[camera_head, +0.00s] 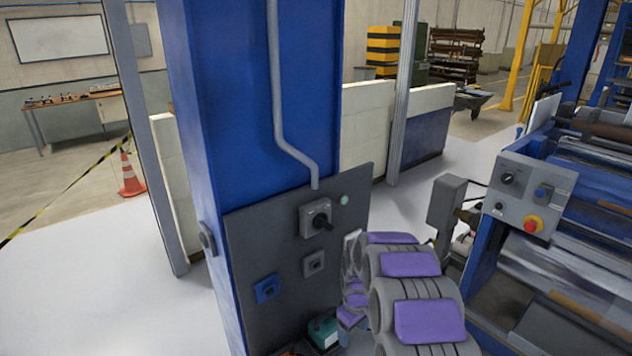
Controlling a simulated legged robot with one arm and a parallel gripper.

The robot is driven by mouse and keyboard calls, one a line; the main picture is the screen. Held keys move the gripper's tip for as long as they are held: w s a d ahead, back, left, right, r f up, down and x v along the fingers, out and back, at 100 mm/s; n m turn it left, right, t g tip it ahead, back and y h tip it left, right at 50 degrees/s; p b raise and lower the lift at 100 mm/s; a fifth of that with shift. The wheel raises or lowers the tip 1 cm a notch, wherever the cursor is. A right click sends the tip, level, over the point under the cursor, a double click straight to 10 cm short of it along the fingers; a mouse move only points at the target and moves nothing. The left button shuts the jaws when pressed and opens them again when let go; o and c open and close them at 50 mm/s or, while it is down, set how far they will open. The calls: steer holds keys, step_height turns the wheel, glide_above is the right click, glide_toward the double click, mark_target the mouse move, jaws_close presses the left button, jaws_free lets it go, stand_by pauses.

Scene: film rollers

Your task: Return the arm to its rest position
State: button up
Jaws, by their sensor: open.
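My arm, grey with purple panels, rises from the bottom edge right of centre. It bends over at the top, and smaller grey and purple parts of it show lower down on its left side. The bend stands in front of the right edge of a dark control panel (275,225). I cannot make out any gripper fingers; the end of the arm is hidden behind its nearer links or below the picture edge. I see nothing held.
The panel, with a rotary switch (316,218), is on a blue column (240,110). A small teal object (325,332) is low beside the arm. A roller machine (575,240) with a red button (532,225) stands close right. Floor is clear at left, with a cone (131,175).

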steer(key=s+r+m+b, duration=0.2)
steer(key=s+r+m, duration=0.2)
steer(key=s+r, duration=1.4)
steer(key=s+d+r+m+g+b, duration=0.1)
steer(key=s+r+m, duration=0.1)
steer(key=s, duration=2.2)
steer(key=shift+s+m+g, duration=0.2)
steer(key=shift+m+g, duration=0.1)
steer(key=shift+m, duration=0.5)
